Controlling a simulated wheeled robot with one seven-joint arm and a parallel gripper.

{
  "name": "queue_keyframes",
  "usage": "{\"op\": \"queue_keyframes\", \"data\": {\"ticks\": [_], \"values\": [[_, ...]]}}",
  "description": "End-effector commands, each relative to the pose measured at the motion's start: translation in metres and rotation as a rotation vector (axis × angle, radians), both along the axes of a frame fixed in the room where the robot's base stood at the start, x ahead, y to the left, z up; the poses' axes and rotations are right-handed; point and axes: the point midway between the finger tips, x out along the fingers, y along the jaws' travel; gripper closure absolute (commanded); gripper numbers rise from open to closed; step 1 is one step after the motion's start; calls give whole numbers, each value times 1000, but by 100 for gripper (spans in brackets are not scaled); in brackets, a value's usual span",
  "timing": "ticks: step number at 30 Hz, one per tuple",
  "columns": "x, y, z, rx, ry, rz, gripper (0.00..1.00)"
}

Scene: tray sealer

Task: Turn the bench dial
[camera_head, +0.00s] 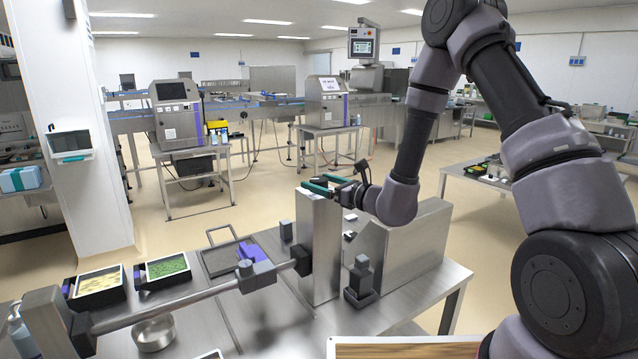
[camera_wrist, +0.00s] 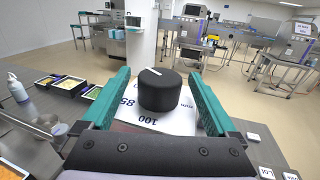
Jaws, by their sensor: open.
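The bench dial (camera_wrist: 160,92) is a round black knob with a white pointer line on its top. It stands on a white scale plate (camera_wrist: 150,124) on which I can read 100 and 85. My gripper (camera_wrist: 158,76) is open, with one teal-lined finger on each side of the dial in the wrist view. Gaps show between the fingers and the knob, and I see no contact. In the head view my gripper (camera_head: 325,184) is over the top of a steel housing (camera_head: 318,245); I cannot make out the dial clearly there.
A sealing bar (camera_head: 190,298) crosses the bench left of the housing. Food trays (camera_head: 167,269) and a metal bowl (camera_head: 153,333) lie near it. White keys (camera_wrist: 266,172) sit beside the plate. A steel box (camera_head: 415,240) stands to the right of the housing.

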Motion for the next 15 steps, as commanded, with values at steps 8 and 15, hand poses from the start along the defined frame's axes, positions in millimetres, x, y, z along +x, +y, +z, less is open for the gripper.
{"op": "queue_keyframes", "data": {"ticks": [8,15], "values": [[-34,-42,-1,-2,4,-5,7],[-60,-70,-1,-1,3,-3,7]]}}
